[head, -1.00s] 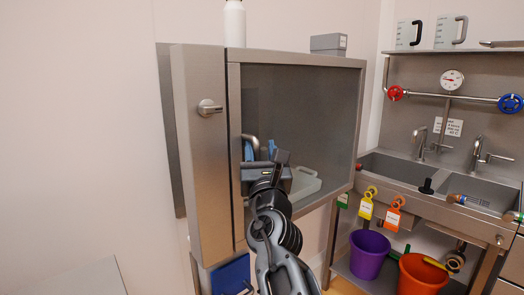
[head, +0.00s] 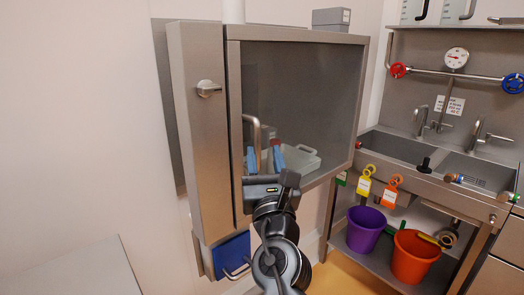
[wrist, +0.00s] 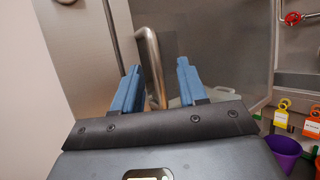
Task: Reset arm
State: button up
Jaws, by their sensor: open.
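My gripper (head: 265,160) is open, with two blue fingers spread in front of the steel cabinet's glass door (head: 310,90). Its fingers also show in the wrist view (wrist: 157,88). A curved metal bar handle (head: 252,128) stands on the left part of the door. In the wrist view the handle (wrist: 150,58) appears between the two fingers, with a gap on each side. Its lower end is partly hidden by the gripper, and I cannot tell how far in front of it the fingertips are. The gripper holds nothing.
A turn latch (head: 208,89) sits on the cabinet's left panel. A pale tray (head: 300,157) shows behind the gripper. A sink unit (head: 400,150) stands at right, with a purple bucket (head: 366,228) and an orange bucket (head: 415,255) below. A grey surface (head: 75,268) is at lower left.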

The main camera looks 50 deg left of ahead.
dwell(0.5)
jog(key=s+d+f+m+t+h, duration=0.1)
jog(key=s+d+f+m+h, duration=0.2)
jog(key=d+f+m, duration=0.65)
jog(key=s+d+f+m+t+h, duration=0.1)
jog(key=s+d+f+m+h, duration=0.15)
jog(key=d+f+m, duration=0.65)
jog(key=s+d+f+m+t+h, duration=0.1)
jog(key=s+d+f+m+h, duration=0.3)
jog(key=d, duration=1)
jog(key=s+d+f+m+h, duration=0.1)
jog(key=s+d+m+h, duration=0.1)
jog(key=s+d+m, duration=0.55)
jog(key=s+d+f+m+h, duration=0.2)
jog(key=s+d+m, duration=0.3)
jog(key=d, duration=0.5)
jog(key=s+d+r+m+h, duration=0.2)
jog(key=s+d+r+m, duration=0.2)
jog(key=s+m, duration=0.2)
jog(key=s+d+r+m+g+h, duration=0.1)
jog(key=s+d+r+m+h, duration=0.2)
jog(key=s+d+r+m, duration=0.1)
jog(key=s+d+m, duration=0.1)
jog(key=s+m, duration=0.1)
jog(key=shift+s+d, duration=0.2)
jog(key=shift+s, duration=0.2)
jog(key=shift+o, duration=0.4)
jog(key=shift+f, duration=0.1)
